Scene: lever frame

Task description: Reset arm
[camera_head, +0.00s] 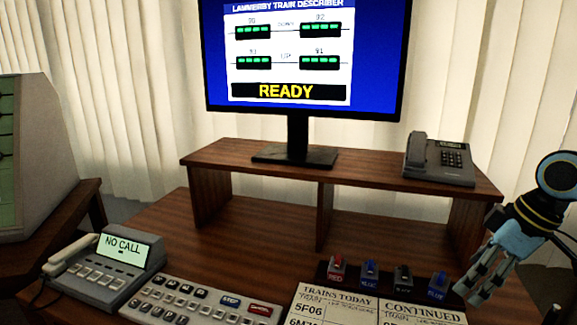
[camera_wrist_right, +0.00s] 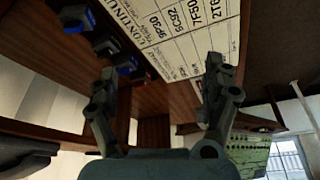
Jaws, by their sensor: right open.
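My right gripper (camera_head: 474,289) is at the right of the head view, above the front right of the desk, beside a row of small colored switches and a paper sheet. In the right wrist view its two fingers (camera_wrist_right: 160,68) are apart with nothing between them, and the printed sheet (camera_wrist_right: 190,40) lies beyond them. My left gripper is not in view.
A wooden desk (camera_head: 240,240) carries a raised shelf (camera_head: 290,160) with a monitor (camera_head: 285,90) reading READY and a dark telephone (camera_head: 440,160). A NO CALL phone unit (camera_head: 110,265), a keypad (camera_head: 195,300) and a TRAINS TODAY sheet (camera_head: 335,305) line the front.

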